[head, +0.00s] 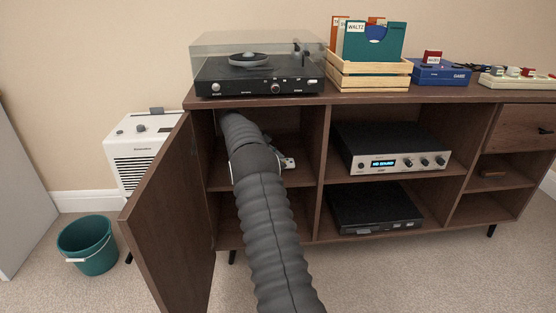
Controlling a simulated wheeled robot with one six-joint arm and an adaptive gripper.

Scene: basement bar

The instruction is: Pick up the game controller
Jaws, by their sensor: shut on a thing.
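A small light-grey thing with dark spots (288,162), which looks like the game controller, shows on the shelf level of the cabinet's upper left compartment. Its left part is hidden behind my arm. My arm reaches from the bottom of the head view up into that compartment. My gripper is hidden behind the arm's dark ribbed sleeve, so its fingers and its contact with the controller do not show.
The cabinet's door (160,220) stands open left of my arm. The compartment's right divider (318,165) is close by. Above are the wooden top (360,97) and a turntable (258,75). A receiver (390,148) fills the middle compartment. A teal bucket (90,248) stands left.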

